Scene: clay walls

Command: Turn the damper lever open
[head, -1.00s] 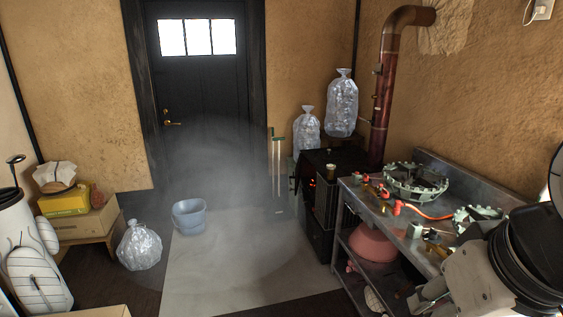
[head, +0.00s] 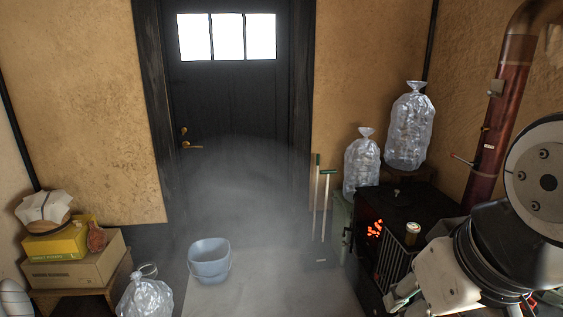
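The damper lever (head: 463,159) is a thin rod with a red tip, sticking out to the left from the dark red stove pipe (head: 497,125). It slants slightly, with its red tip higher than its inner end. The pipe rises behind the black stove (head: 398,207) at right. My gripper (head: 398,297) is low at the right, in front of the stove, well below and apart from the lever. My arm hides part of it, and its finger gap cannot be made out.
Glowing embers (head: 375,229) show in the stove, and a can (head: 412,232) stands on top. Clear bags (head: 409,127) are beside the pipe. A blue bucket (head: 209,261) stands on the smoky floor before the dark door (head: 240,120). Boxes (head: 75,262) are at left.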

